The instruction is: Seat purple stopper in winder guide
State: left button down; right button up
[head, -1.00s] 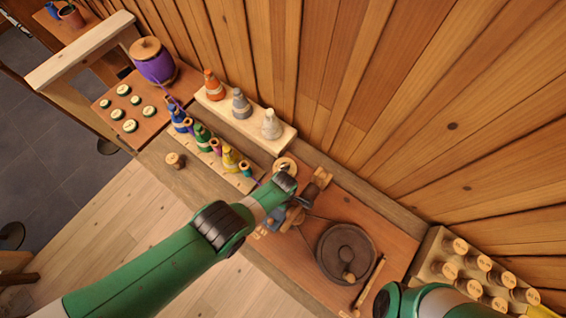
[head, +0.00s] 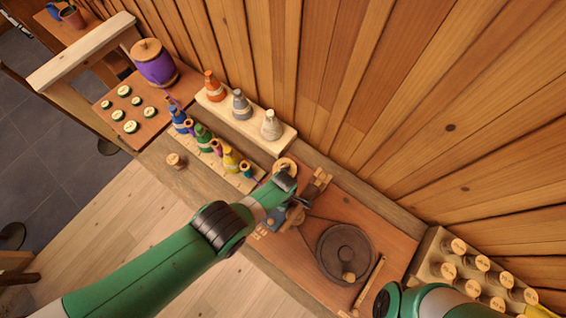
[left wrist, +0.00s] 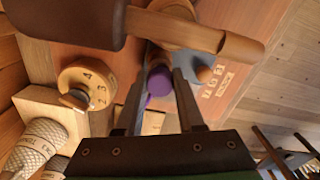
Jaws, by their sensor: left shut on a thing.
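The purple stopper (left wrist: 158,80) shows in the left wrist view between the two fingers of my left gripper (left wrist: 158,95), which is shut on it. Its far end lies close to the wooden and dark parts of the winder (left wrist: 195,32); I cannot tell whether it is inside the guide. In the head view my left gripper (head: 289,215) is over the winder, beside its brown wooden part (head: 318,186), and the stopper is hidden by my arm. The winder's dark wheel (head: 338,245) lies to the right. My right arm shows at the bottom right; its gripper is out of view.
A numbered wooden dial (left wrist: 88,84) and a blue-grey block (left wrist: 188,62) stand close to my left gripper. Coloured cones and small spools stand on a pale rack (head: 247,184) at left. A peg rack (head: 432,258) stands at right. A stick (head: 370,282) lies by the wheel.

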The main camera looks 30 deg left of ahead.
pick_arm(q)
jog(key=shift+f+b, duration=0.7)
jog(key=shift+f, duration=0.1)
jog(key=shift+r+p, duration=0.95)
jog(key=shift+p, duration=0.05)
jog(key=shift+f, duration=0.2)
jog(key=shift+f+b, duration=0.7)
jog(key=shift+b, duration=0.25)
jog(key=shift+c, duration=0.2)
grip_release()
jog(key=shift+r, duration=0.1)
